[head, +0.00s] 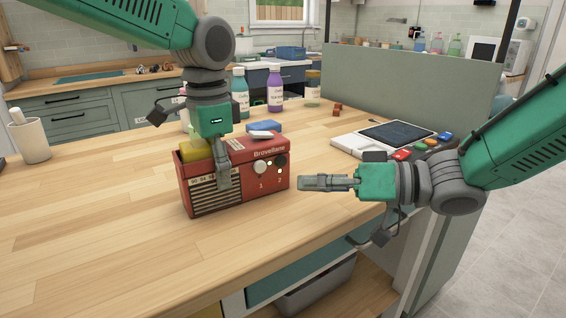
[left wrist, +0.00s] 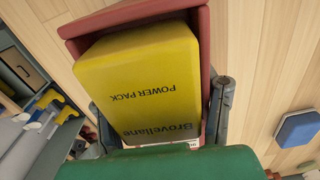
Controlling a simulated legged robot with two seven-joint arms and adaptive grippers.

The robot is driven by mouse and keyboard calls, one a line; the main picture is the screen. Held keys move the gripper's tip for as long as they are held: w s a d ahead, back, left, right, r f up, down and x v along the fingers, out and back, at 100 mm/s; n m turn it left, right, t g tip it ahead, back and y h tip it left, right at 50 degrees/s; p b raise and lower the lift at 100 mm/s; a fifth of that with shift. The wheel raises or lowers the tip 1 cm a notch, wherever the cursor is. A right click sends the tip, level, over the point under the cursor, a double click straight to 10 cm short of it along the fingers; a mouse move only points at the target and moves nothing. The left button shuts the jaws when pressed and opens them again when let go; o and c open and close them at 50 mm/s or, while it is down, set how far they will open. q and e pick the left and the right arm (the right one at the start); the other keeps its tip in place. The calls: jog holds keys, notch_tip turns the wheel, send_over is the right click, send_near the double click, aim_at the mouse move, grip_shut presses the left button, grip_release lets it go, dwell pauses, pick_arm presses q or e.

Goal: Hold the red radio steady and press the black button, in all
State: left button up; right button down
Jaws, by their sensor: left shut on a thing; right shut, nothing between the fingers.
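The red radio (head: 240,187) stands upright on the wooden counter in the head view, with a speaker grille and two round knobs on its front. The black button (head: 281,160) is the dark round one above the "2", and a pale one sits above the "1". My left gripper (head: 222,184) comes down from above and is shut on the radio, one finger across its front. The left wrist view shows its fingers either side of a yellow power pack (left wrist: 140,85) in the radio's red body (left wrist: 205,50). My right gripper (head: 302,183) is shut and empty, just right of the radio, pointing left.
Behind the radio are a blue block (head: 263,125), bottles and small red blocks (head: 337,110). A white device with a dark screen (head: 395,134) lies behind my right gripper. A white cup (head: 29,137) stands far left.

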dwell(0.3)
pick_arm(q)
jog(key=o, duration=1.7)
